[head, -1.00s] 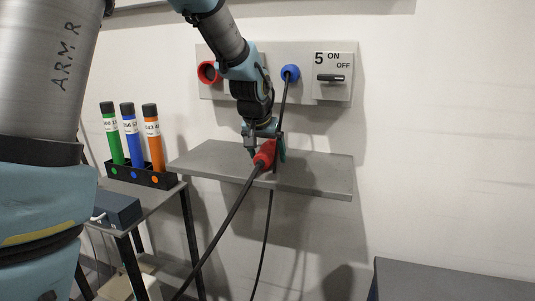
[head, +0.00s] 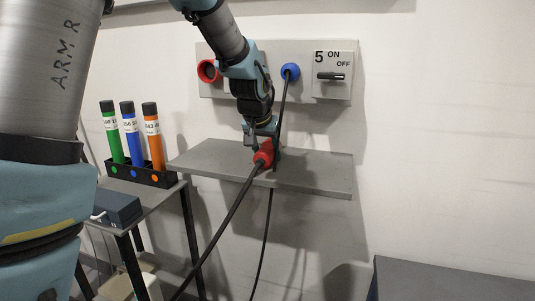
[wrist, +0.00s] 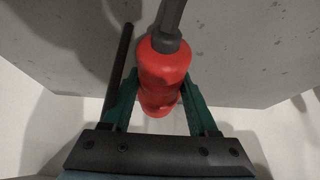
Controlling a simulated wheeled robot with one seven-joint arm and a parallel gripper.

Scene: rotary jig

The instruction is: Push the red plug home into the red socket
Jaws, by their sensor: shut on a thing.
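The red plug (head: 264,153) is on the grey shelf under the wall panel, its black cable hanging down over the front edge. My gripper (head: 263,146) is shut on the red plug. In the wrist view the red plug (wrist: 163,68) lies between the two green fingers of my gripper (wrist: 160,98), with its dark cable end toward the top. The red socket (head: 208,71) is at the left of the wall panel, up and left of my gripper. Its opening looks empty.
A blue plug (head: 290,72) with a cable sits in the panel (head: 300,92), beside a switch (head: 331,77) marked ON and OFF. The shelf (head: 320,178) is clear at right. A rack (head: 143,174) holds green, blue and orange tubes at left.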

